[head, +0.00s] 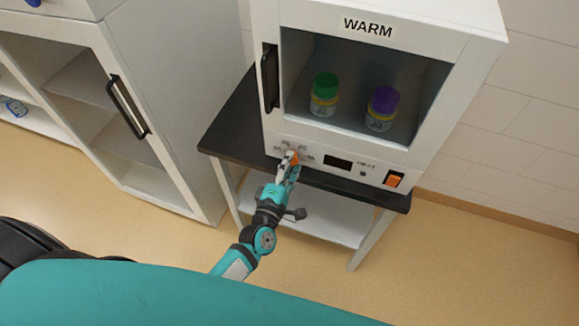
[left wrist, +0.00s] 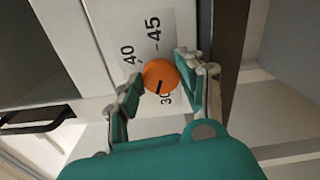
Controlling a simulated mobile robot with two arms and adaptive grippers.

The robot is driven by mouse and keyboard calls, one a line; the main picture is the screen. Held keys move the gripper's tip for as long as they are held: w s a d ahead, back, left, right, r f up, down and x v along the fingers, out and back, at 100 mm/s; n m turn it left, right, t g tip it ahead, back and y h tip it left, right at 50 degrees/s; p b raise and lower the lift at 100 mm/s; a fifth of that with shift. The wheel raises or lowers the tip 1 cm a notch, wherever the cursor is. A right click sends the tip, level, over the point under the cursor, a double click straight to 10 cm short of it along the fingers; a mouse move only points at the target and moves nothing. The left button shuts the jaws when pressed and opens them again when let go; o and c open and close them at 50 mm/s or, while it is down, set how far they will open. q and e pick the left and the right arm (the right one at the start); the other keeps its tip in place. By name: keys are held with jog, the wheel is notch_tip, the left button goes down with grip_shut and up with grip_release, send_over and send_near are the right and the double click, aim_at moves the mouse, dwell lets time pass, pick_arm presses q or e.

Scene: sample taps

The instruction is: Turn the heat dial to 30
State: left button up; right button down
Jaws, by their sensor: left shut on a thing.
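The orange heat dial (left wrist: 158,73) is on the front panel of the white WARM cabinet (head: 480,30). My left gripper (head: 290,163) is shut on it, with one finger on each side in the left wrist view (left wrist: 160,80). A black pointer line on the dial points down in that view, towards the printed 30 (left wrist: 166,98). The exact alignment is hard to tell. The 40 (left wrist: 127,55) and 45 (left wrist: 153,26) marks also show; other marks are partly hidden by my fingers. My right gripper is not in view.
A small dark display (head: 338,163) and an orange switch (head: 394,180) sit right of the dial. Green-capped (head: 325,95) and purple-capped (head: 382,108) bottles stand inside the cabinet. The cabinet rests on a black-topped table (head: 232,128). A black door handle (head: 270,78) is above the dial.

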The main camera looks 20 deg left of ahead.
pick_arm(q)
jog(key=shift+s+f+n+b, duration=0.15)
jog(key=shift+n+b, duration=0.75)
jog(key=shift+n, duration=1.3)
jog(key=o, duration=1)
jog(key=shift+o, duration=0.6)
jog(key=s, duration=0.8)
jog(key=shift+a, duration=0.2)
jog(key=shift+w, duration=0.1)
